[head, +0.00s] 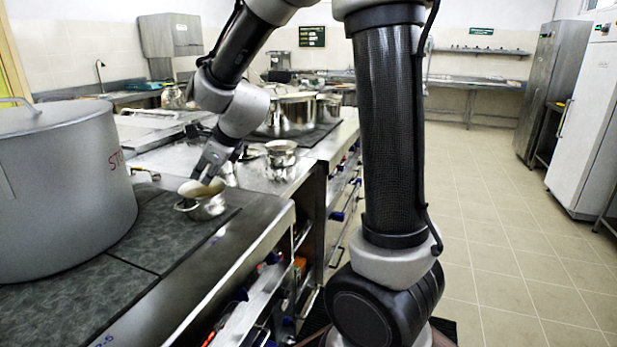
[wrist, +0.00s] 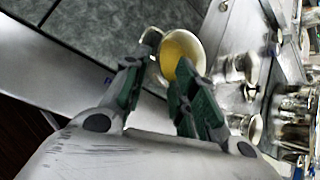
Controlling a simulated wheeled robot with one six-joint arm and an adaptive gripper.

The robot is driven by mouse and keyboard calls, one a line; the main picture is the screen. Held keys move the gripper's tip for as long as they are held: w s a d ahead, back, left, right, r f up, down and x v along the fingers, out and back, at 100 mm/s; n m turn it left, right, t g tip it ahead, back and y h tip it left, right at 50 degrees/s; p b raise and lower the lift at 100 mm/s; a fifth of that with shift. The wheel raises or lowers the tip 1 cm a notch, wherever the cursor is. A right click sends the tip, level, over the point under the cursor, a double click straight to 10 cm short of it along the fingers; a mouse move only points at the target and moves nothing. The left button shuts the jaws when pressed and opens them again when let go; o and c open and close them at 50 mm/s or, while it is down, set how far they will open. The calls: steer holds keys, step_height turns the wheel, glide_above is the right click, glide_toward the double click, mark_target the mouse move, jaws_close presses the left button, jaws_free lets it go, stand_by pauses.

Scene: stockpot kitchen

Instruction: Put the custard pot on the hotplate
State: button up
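The custard pot (head: 203,207) is a small steel pot with yellow custard in it. It is at the right edge of the dark tiled hotplate (head: 165,232). I cannot tell whether it rests there or hangs just above. In the wrist view the pot (wrist: 196,38) lies beyond my fingertips, overlapping the hotplate's edge (wrist: 92,32) and the steel. My gripper (head: 212,178) reaches down at its rim. In the wrist view the gripper (wrist: 166,64) has its fingers a little apart at the near rim, one tip overlapping the custard. Contact is unclear.
A large grey stockpot (head: 60,190) fills the left of the hotplate. Small steel pots (head: 281,155) stand on the counter beyond, with a wide steel pot (head: 288,115) behind. Shelves (head: 255,310) sit under the counter's front edge. The tiled floor (head: 500,240) at right is clear.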

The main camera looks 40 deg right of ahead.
steer(key=s+d+r+n+g+h, duration=0.1)
steer(key=s+d+n, duration=0.4)
steer(key=s+n, duration=0.3)
steer(key=s+d+r+n+g+h, duration=0.1)
steer(key=s+d+r+n, duration=0.1)
steer(key=s+d+n, duration=0.3)
steer(key=s+d+r+n+g+h, duration=0.1)
steer(key=s+d+n, duration=0.4)
steer(key=s+n, duration=0.7)
steer(key=s+r, duration=0.1)
steer(key=s, duration=0.5)
steer(key=shift+g, duration=0.3)
